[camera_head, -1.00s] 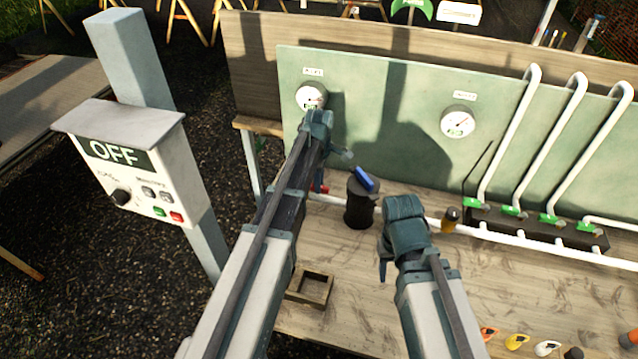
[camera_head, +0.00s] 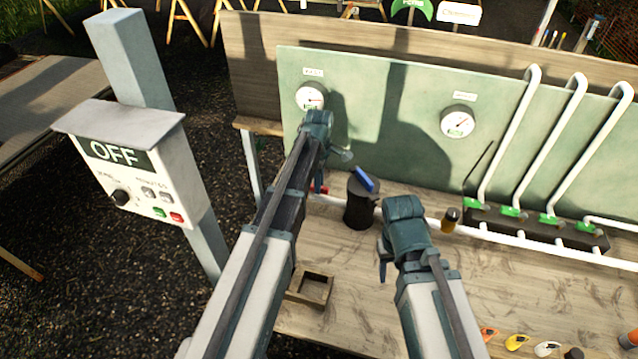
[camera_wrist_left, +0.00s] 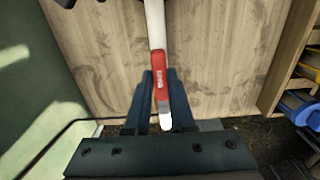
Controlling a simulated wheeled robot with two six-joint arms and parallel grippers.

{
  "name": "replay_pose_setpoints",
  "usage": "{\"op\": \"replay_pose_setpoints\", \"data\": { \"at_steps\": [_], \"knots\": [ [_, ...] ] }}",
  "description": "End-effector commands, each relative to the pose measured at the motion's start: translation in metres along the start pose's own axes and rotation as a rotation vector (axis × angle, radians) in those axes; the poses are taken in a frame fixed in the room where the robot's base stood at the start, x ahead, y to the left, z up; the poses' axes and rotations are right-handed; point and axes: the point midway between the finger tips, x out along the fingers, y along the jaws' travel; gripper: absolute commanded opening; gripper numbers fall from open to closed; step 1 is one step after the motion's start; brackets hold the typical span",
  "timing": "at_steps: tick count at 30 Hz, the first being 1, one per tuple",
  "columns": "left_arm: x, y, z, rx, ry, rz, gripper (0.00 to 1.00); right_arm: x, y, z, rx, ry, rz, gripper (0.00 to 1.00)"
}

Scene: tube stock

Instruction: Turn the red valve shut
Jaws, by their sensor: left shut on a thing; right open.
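The red valve handle (camera_wrist_left: 160,72) lies lengthwise along the white pipe in the left wrist view, between the fingers of my left gripper (camera_wrist_left: 160,84), which is shut on it. In the head view only a small red part of the valve (camera_head: 322,188) shows beside my left wrist, left of the black canister; my arm hides the rest. My right gripper (camera_head: 384,262) is open and empty above the bench, right of the canister. Its fingertips are partly hidden by its wrist.
A black canister with a blue handle (camera_head: 359,207) stands close right of the valve. A wooden tray (camera_head: 311,290) lies on the bench in front. Gauges (camera_head: 457,122) sit on the green panel behind. A manifold with green valves (camera_head: 535,226) stands at right. A control box reads OFF (camera_head: 140,150).

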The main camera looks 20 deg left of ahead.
Motion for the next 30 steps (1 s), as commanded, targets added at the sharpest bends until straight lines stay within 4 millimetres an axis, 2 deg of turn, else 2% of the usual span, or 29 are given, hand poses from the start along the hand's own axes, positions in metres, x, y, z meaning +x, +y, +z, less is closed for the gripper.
{"op": "replay_pose_setpoints", "data": {
  "at_steps": [19,30],
  "knots": [
    [0.0,-0.003,0.0,0.03,0.0,0.0,0.0,0.0,0.0,0.0,0.0,0.0,0.0,0.5],
    [0.0,-0.02,-0.003,0.284,0.0,0.0,0.0,0.0,0.0,0.0,0.0,0.0,0.0,0.5]
  ]
}}
